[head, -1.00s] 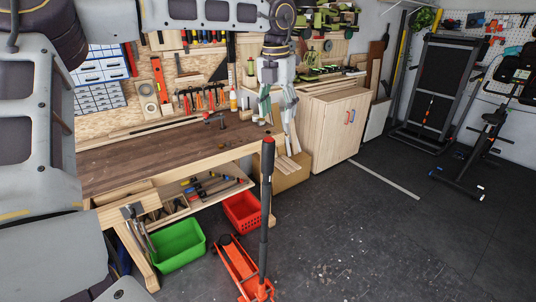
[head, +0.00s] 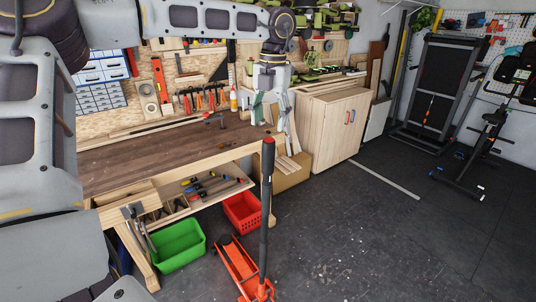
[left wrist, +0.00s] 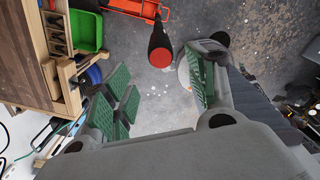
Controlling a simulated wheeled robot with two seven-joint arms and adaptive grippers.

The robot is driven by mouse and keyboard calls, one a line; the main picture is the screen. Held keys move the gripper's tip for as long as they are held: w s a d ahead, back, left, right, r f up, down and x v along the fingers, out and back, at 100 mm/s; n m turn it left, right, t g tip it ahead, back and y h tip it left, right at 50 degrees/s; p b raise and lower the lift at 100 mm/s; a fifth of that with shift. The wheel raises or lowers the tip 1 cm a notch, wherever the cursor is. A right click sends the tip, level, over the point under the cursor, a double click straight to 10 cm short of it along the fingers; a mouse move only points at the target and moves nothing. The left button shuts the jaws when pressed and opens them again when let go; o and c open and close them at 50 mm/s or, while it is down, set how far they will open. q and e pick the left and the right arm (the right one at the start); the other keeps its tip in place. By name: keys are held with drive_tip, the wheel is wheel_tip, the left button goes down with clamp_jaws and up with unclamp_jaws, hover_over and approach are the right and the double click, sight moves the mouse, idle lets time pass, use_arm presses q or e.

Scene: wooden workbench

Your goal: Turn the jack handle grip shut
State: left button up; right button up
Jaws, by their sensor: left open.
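The jack handle (head: 265,205) is a dark pole with a red end cap, standing nearly upright from the orange-red floor jack (head: 238,262). In the left wrist view the red-capped handle end (left wrist: 161,54) points toward the camera, and part of the jack (left wrist: 138,8) shows at the top. My left gripper (head: 275,122) is open and empty, fingers downward, above and behind the handle top in the head view. In the left wrist view its green-padded fingers (left wrist: 163,82) are spread, with the handle end between and beyond them, apart from both. My right gripper is not seen.
The wooden workbench (head: 150,162) with tools stands behind and left of the jack. A green crate (head: 180,246) and a red crate (head: 242,213) are beneath it. A wooden cabinet (head: 325,130) stands behind.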

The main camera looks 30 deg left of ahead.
sight(268, 154)
use_arm(q)
drive_tip(key=f, duration=0.4)
drive_tip(key=f+p, duration=0.1)
drive_tip(key=f, duration=0.7)
drive_tip(key=shift+a+f+p, duration=0.1)
drive_tip(key=shift+a+p, duration=0.2)
drive_tip(key=shift+p, duration=0.05)
drive_tip(key=shift+c, duration=0.3)
drive_tip(key=c, duration=1)
